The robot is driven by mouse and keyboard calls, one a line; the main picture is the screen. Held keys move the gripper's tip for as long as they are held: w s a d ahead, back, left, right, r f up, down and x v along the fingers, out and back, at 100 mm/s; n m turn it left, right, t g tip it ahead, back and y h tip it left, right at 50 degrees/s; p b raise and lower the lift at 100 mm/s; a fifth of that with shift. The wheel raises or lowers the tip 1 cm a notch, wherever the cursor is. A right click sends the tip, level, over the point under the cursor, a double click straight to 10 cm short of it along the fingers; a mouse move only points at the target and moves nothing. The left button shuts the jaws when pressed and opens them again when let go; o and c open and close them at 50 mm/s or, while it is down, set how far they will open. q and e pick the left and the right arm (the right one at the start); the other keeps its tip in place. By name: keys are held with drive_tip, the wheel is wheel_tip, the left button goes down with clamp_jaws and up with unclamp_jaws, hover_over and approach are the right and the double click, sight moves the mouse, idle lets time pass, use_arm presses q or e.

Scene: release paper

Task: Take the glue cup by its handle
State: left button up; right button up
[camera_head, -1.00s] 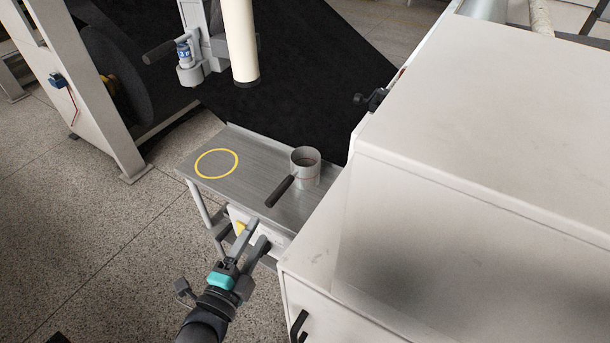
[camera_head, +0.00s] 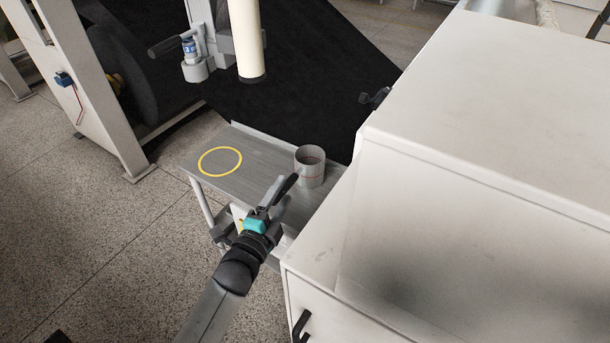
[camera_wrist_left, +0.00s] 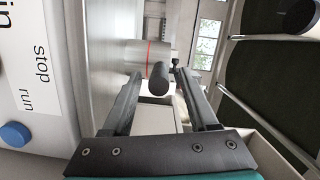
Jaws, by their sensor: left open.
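The glue cup (camera_head: 309,168) is a grey metal cup with a thin red line, standing upright on the small metal shelf (camera_head: 250,189). Its dark handle (camera_head: 289,183) points toward the front left, at my left gripper (camera_head: 277,193). In the left wrist view the cup (camera_wrist_left: 135,55) stands ahead, and the round handle end (camera_wrist_left: 158,84) lies between the two open fingers of my left gripper (camera_wrist_left: 157,88). I see a gap on each side of the handle. My right gripper is not in view.
A yellow ring (camera_head: 220,161) is marked on the shelf left of the cup. A large white cabinet (camera_head: 480,130) stands close on the right. A cream roller (camera_head: 247,40) hangs behind the shelf. In the wrist view a panel with a blue button (camera_wrist_left: 14,134) is at left.

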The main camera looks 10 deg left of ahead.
sight(287, 183)
use_arm(q)
drive_tip(key=shift+w+d+b, duration=0.2)
drive_tip(key=shift+w, duration=0.75)
drive_tip(key=shift+w+d+b, duration=0.15)
drive_tip(key=shift+w, duration=0.8)
clamp_jaws()
drive_tip(key=shift+r, duration=0.1)
